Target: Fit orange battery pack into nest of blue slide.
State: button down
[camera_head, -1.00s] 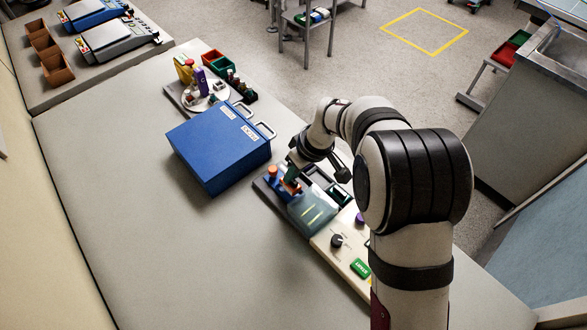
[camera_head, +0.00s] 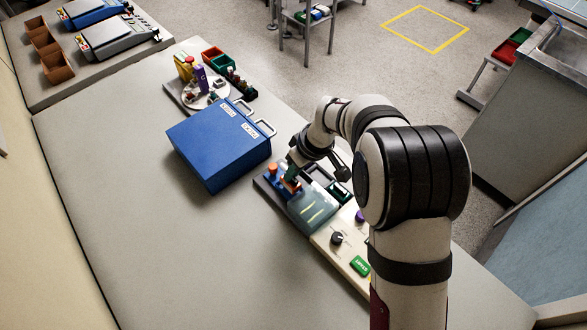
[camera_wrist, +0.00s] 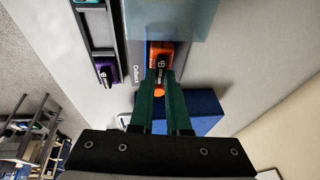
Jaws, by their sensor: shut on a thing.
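My gripper (camera_wrist: 160,75) has its green fingers closed on the orange battery pack (camera_wrist: 163,52), which has a dark label, in the wrist view. In the head view my gripper (camera_head: 290,173) is over the far end of the device on the bench, with the orange pack (camera_head: 292,184) at its tips. Blue of the slide (camera_head: 283,192) shows around and below the pack. The nest is hidden, and I cannot tell whether the pack is seated in it. An orange knob (camera_head: 272,170) stands just left of the gripper; its round orange top also shows between the fingers in the wrist view (camera_wrist: 158,91).
A translucent cover (camera_head: 317,209) lies right beside the pack. Dark bins (camera_head: 318,174) line the device's far side; one holds a purple piece (camera_wrist: 105,72). A large blue box (camera_head: 217,148) stands to the left.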

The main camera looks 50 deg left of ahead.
jog(key=shift+f, duration=0.8)
jog(key=c, duration=1.2)
grip_release()
jog(key=shift+r, duration=0.1)
jog(key=shift+r, duration=1)
jog(key=o, duration=0.5)
jog(key=shift+o, duration=0.2)
jog(key=shift+r, duration=1.2)
